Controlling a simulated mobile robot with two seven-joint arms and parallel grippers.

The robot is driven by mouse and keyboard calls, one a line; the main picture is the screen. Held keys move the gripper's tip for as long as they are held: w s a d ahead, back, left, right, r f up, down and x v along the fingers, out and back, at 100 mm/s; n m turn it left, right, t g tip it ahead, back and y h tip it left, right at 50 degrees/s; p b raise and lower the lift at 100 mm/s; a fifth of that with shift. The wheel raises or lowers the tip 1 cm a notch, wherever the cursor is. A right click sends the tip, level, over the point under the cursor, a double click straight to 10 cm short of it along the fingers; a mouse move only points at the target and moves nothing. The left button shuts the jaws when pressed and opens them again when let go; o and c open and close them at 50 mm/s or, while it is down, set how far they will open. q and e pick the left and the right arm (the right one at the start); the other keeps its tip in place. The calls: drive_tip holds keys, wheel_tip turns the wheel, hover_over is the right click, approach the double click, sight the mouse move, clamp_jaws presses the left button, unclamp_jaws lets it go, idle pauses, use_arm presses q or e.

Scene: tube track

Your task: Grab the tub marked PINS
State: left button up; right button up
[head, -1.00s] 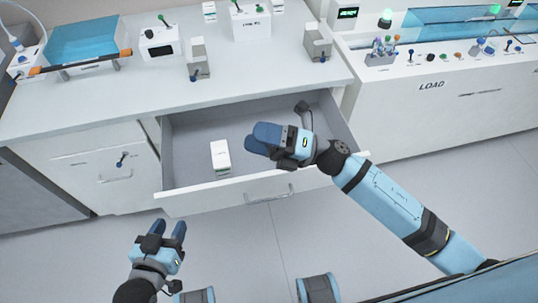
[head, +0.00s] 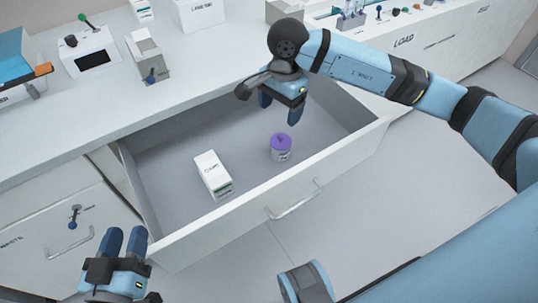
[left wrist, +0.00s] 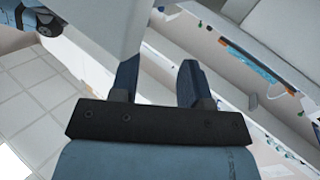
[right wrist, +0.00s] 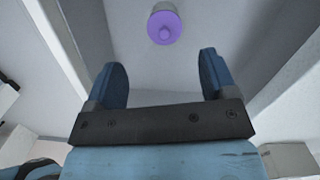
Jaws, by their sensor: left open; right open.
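A small tub (head: 281,153) with a purple lid stands upright in the open drawer; its label is too small to read. In the right wrist view the tub (right wrist: 164,24) shows beyond my fingertips, between them and apart from them. My right gripper (head: 280,108) is open and empty above the back of the drawer, behind the tub. Its fingers also show in the right wrist view (right wrist: 163,75). My left gripper (head: 126,240) is open and empty in front of the drawer at the left; it also shows in the left wrist view (left wrist: 157,75).
The open drawer (head: 290,200) has raised walls and a front handle (head: 295,200). A white box (head: 213,175) stands in it left of the tub. The counter (head: 90,120) above holds several devices. The drawer floor around the tub is clear.

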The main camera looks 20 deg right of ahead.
sight(282, 135)
drive_tip(key=shift+h, duration=0.5)
drive_tip(key=f, duration=0.2)
drive_tip(key=d+f+b, duration=0.1)
drive_tip(key=f, duration=0.1)
drive_tip(key=f+b, duration=0.1)
drive_tip(key=f, duration=0.2)
drive_tip(key=shift+w+d+f, duration=0.1)
drive_tip(key=shift+w+d, duration=0.1)
drive_tip(key=shift+w, duration=0.2)
drive_tip(key=shift+f, duration=0.5)
wheel_tip(282, 135, down, 6)
drive_tip(key=shift+r+b, duration=0.25)
drive_tip(key=shift+b, duration=0.65)
use_arm(q)
drive_tip(key=r+h, duration=0.1)
drive_tip(key=d+r+t+h, duration=0.1)
drive_tip(key=shift+d+r, duration=0.2)
drive_tip(key=shift+r, duration=0.1)
drive_tip(key=shift+a+r, duration=0.1)
drive_tip(key=shift+r, duration=0.05)
use_arm(e)
drive_tip(key=shift+r, duration=0.1)
drive_tip(key=c, duration=0.8)
